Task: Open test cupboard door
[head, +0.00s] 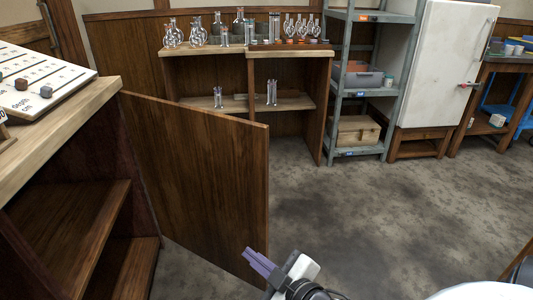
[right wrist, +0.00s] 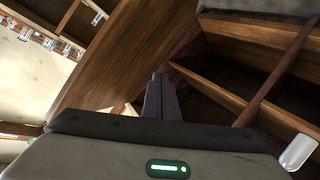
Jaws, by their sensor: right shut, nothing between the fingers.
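The cupboard door (head: 200,180) is a brown wooden panel, swung wide open at the left of the head view. The cupboard (head: 70,225) beside it shows bare inner shelves. My right gripper (head: 257,262) has its purple fingers shut and empty, close to the door's lower free edge in the head view; I cannot tell if they touch. In the right wrist view the fingers (right wrist: 161,97) point between the door (right wrist: 130,60) and the cupboard's shelves (right wrist: 240,95). My left gripper is not in view.
A sloped white board (head: 40,85) sits on the cupboard top. A wooden shelf unit (head: 290,75) with glassware, a grey metal rack (head: 341,100) and a white fridge (head: 440,65) stand behind. The grey floor (head: 380,220) right of the door is clear.

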